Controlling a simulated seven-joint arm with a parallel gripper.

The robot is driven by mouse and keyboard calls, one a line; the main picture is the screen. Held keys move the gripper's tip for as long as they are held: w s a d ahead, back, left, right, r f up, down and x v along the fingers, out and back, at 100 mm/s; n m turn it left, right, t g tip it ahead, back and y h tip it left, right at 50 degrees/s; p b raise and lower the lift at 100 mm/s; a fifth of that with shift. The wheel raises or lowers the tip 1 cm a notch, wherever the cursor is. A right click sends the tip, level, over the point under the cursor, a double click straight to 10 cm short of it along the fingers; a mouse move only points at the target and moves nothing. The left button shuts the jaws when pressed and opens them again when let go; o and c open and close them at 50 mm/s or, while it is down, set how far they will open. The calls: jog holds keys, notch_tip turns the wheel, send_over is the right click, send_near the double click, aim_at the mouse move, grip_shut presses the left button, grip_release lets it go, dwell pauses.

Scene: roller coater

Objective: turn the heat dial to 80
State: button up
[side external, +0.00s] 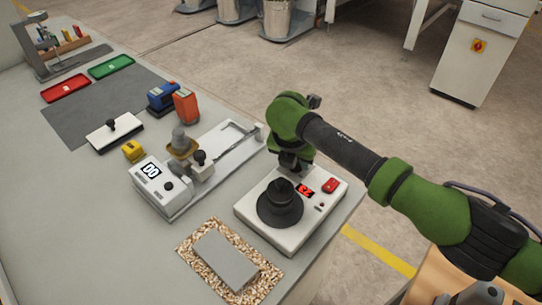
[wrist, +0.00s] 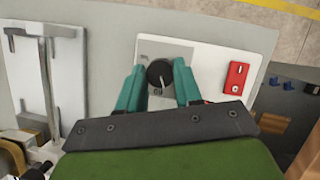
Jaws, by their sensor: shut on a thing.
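The heat dial (wrist: 159,73) is a small dark round knob with a pale pointer line, on the white top of the heater unit (wrist: 207,60). My gripper (wrist: 159,69) has its two teal fingers on either side of the dial, shut on it. In the side external view, my gripper (side external: 291,165) reaches down at the back edge of the white heater unit (side external: 250,213), and the dial is hidden there.
A black stepped round piece (side external: 280,207) stands on the heater unit, close to my gripper. The white coater (side external: 152,185) with its rail is to the left. A grey plate (side external: 225,258) lies on a speckled board in front. The table's right edge is close.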

jog(key=shift+s+f, duration=0.1)
jog(key=o, duration=1)
jog(key=v, duration=1.2)
